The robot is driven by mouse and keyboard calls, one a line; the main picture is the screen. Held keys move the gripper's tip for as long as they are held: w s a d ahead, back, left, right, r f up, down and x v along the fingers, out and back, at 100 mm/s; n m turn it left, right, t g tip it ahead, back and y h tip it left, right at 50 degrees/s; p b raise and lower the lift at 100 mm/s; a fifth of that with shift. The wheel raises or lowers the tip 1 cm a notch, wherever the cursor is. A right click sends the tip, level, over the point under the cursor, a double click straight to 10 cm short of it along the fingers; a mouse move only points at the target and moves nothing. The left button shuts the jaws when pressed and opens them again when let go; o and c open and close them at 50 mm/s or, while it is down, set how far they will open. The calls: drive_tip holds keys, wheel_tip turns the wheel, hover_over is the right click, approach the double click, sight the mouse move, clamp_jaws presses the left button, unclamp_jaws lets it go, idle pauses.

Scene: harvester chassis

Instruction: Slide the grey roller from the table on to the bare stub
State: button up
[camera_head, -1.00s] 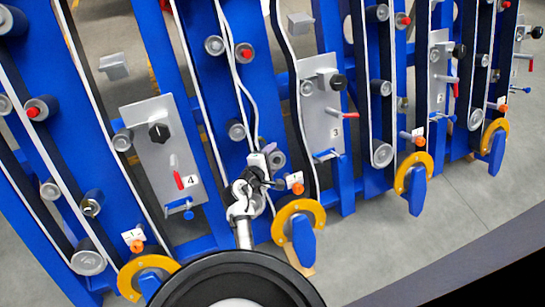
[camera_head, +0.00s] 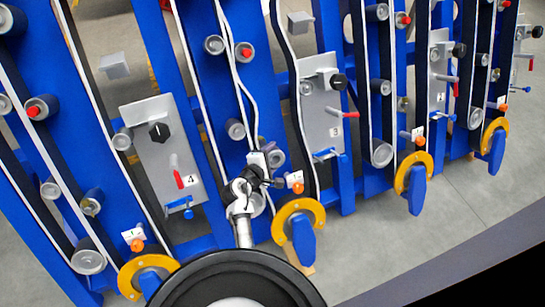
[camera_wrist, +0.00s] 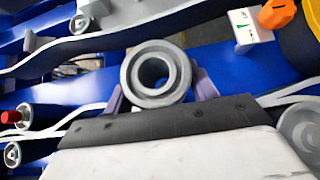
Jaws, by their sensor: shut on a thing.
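The grey roller (camera_wrist: 157,73) is between the pale purple fingers of my gripper (camera_wrist: 160,94) in the wrist view. Its round end with a dark central hole faces the camera. In the head view the roller (camera_head: 275,158) shows just beyond my gripper (camera_head: 262,165), in front of the blue chassis (camera_head: 270,125). My gripper is shut on it. I cannot make out the bare stub; the roller and my gripper may hide it. I cannot tell whether the roller touches a stub.
Belts run close around the roller. A larger grey roller (camera_head: 257,203) sits just below my gripper. A yellow ring guard (camera_head: 300,212) and an orange knob (camera_head: 298,188) are to its right. A grey plate with a black knob (camera_head: 158,131) stands to the left.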

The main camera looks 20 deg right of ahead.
drive_tip(key=shift+w+a+f+b, duration=0.1)
drive_tip(key=shift+w+f+b, duration=0.65)
drive_tip(key=shift+w, duration=0.4)
drive_tip(key=shift+w+f+b, duration=0.6)
drive_tip(key=shift+w+b, duration=0.3)
drive_tip(key=shift+w, duration=0.3)
drive_tip(key=shift+w+a+f+b, duration=0.1)
drive_tip(key=shift+w+f+b, duration=0.65)
drive_tip(key=shift+w, duration=0.4)
drive_tip(key=o, duration=1.4)
drive_tip(key=shift+r, duration=0.2)
drive_tip(key=shift+o, duration=1)
drive_tip(key=shift+f, duration=0.1)
drive_tip(key=shift+f, duration=0.1)
drive_tip(key=v, duration=1.4)
drive_tip(key=shift+d, duration=0.15)
